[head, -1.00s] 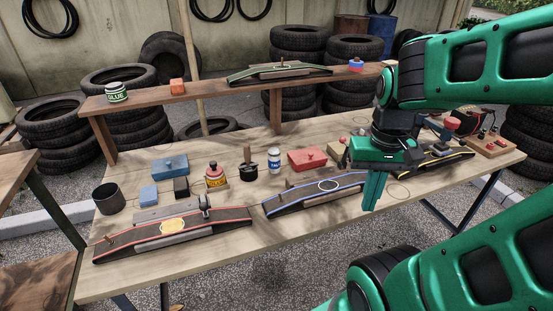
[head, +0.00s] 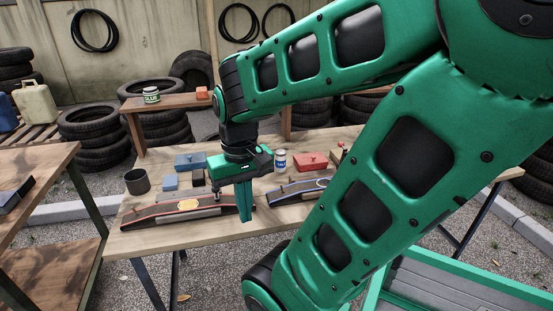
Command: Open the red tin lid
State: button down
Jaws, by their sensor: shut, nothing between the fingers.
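The red tin (head: 311,161) stands toward the back of the wooden workbench with its lid down. A small knob shows on top of the lid. My gripper (head: 245,216) is shut and empty, pointing down near the bench's front edge, by the right end of the red-edged ramp. It is to the left of the red tin and nearer the camera, apart from it. My arm passes to the right of the tin and hides the right part of the bench.
A blue tin (head: 190,161), a dark cup (head: 137,181) and a white-and-blue can (head: 280,159) stand on the bench. The red-edged ramp (head: 165,217) and blue-edged ramp (head: 285,198) lie along the front. A raised shelf (head: 175,103) holds a glue tin (head: 151,95).

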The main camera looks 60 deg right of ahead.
aim_at(316, 159)
jog(key=u, duration=0.35)
jog(key=k, duration=2.05)
jog(key=z, duration=1.5)
jog(key=i, duration=1.2)
